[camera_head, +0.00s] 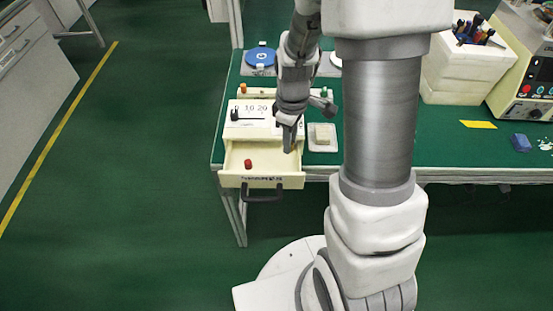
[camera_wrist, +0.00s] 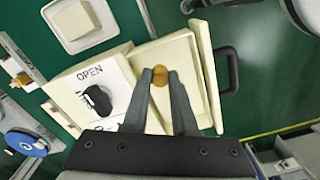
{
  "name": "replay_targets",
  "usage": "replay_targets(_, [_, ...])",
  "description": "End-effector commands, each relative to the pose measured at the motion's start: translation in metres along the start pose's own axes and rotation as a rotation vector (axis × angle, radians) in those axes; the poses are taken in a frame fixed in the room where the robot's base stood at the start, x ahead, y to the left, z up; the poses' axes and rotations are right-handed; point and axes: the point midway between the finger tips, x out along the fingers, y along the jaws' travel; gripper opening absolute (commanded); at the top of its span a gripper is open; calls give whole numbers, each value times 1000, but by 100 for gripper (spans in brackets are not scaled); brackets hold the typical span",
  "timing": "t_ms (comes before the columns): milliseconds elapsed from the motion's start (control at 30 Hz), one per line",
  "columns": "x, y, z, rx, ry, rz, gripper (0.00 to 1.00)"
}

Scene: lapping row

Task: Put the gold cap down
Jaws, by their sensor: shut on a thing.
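My gripper (camera_wrist: 160,80) is shut on the gold cap (camera_wrist: 160,76), which shows between the fingertips in the wrist view. In the head view my gripper (camera_head: 289,145) points down over the right part of an open cream drawer (camera_head: 230,181); the gold cap cannot be made out there. The drawer also shows behind the fingers in the wrist view (camera_wrist: 208,75). A red cap (camera_head: 248,163) stands in the drawer, left of my gripper. Whether the gold cap touches the drawer floor is hard to tell.
The drawer's dark handle (camera_head: 264,192) faces front. Behind it is the cream box top with a black knob (camera_wrist: 97,100) and the word OPEN. A pale square block (camera_head: 322,134) lies right of the box. A blue disc (camera_head: 262,57) lies at the back of the green bench (camera_head: 440,150).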

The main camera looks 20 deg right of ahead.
Motion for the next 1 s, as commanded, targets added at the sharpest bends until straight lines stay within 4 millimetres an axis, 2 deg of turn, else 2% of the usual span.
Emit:
replay_targets(100, [13,-17,-12,-4,-2,-2,0])
replay_targets(200, [18,-24,-17,-1,0,-1,0])
replay_targets(367, [26,-26,-19,1,-1,-1,0])
replay_targets(600, [59,-26,-18,1,-2,-2,0])
replay_targets(967, [63,-25,-19,1,1,0,0])
replay_targets(1000, [63,-25,-19,1,1,0,27])
